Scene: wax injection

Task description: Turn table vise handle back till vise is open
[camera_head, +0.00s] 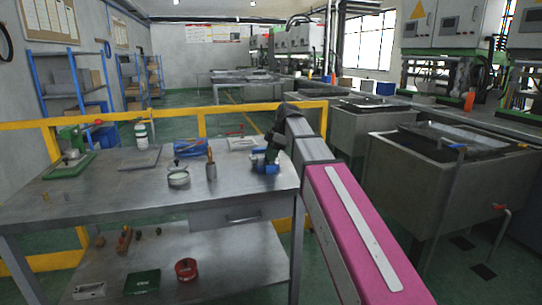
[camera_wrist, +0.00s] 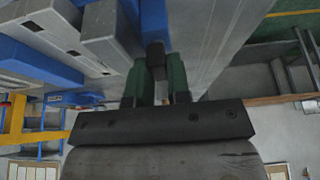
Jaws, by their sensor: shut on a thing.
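The blue table vise (camera_head: 262,163) stands at the right end of the steel worktable (camera_head: 95,195). Its blue body (camera_wrist: 35,62) and grey metal jaw blocks (camera_wrist: 110,35) fill the upper left of the wrist view. My gripper (camera_wrist: 160,80) has two green fingers and comes down on the vise from above. The fingers are shut on the vise handle (camera_wrist: 155,55), of which a small dark end shows between them. In the head view my gripper (camera_head: 272,150) and wrist hide part of the vise and the handle. How wide the jaws stand apart is unclear.
A yellow rail (camera_head: 225,121) runs behind the table. Steel tanks (camera_head: 415,165) stand to the right.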

